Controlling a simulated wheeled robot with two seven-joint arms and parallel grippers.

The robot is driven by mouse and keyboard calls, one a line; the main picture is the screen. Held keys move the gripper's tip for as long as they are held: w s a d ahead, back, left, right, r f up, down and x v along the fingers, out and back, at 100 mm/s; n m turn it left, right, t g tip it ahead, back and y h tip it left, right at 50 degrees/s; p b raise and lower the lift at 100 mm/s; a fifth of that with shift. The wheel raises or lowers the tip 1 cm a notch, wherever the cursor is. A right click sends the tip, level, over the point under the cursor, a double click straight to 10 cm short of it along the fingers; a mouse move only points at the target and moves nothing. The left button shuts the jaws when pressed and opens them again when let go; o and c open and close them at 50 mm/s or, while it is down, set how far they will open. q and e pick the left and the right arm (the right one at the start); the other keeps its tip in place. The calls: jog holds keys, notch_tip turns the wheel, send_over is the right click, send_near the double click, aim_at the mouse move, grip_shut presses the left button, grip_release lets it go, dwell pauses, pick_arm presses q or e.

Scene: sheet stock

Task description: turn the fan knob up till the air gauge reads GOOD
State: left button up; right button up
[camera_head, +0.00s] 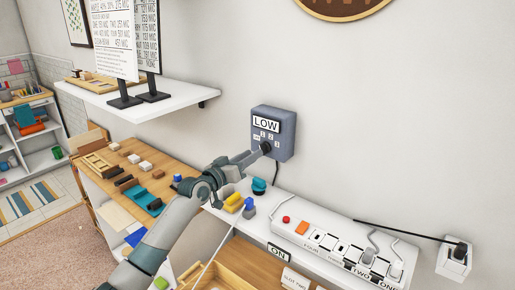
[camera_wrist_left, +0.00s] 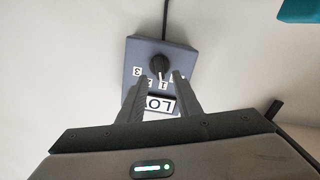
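The fan control box (camera_head: 285,142) is a blue-grey box on the wall; it also shows in the left wrist view (camera_wrist_left: 137,56). Its white gauge plate (camera_head: 266,124) reads LOW. The dark round fan knob (camera_head: 266,147) is on its front below the plate, with numbers around it. In the left wrist view the knob (camera_wrist_left: 158,64) has a light mark that appears to point toward the 1. My left gripper (camera_wrist_left: 160,78) is open, its fingertips apart on either side of the knob's near edge. Contact with the knob cannot be told. My right gripper is not in view.
A white power strip (camera_head: 310,237) with plugs and switches lies on the ledge below right. A wooden bench (camera_head: 160,184) with blocks and tools stands at left. A white shelf (camera_head: 150,105) with sign stands is above it. The wall right of the box is clear.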

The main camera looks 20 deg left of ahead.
aim_at(264, 148)
pick_arm(q)
jog(key=shift+p+x, duration=0.35)
jog(key=shift+x, duration=1.85)
grip_shut()
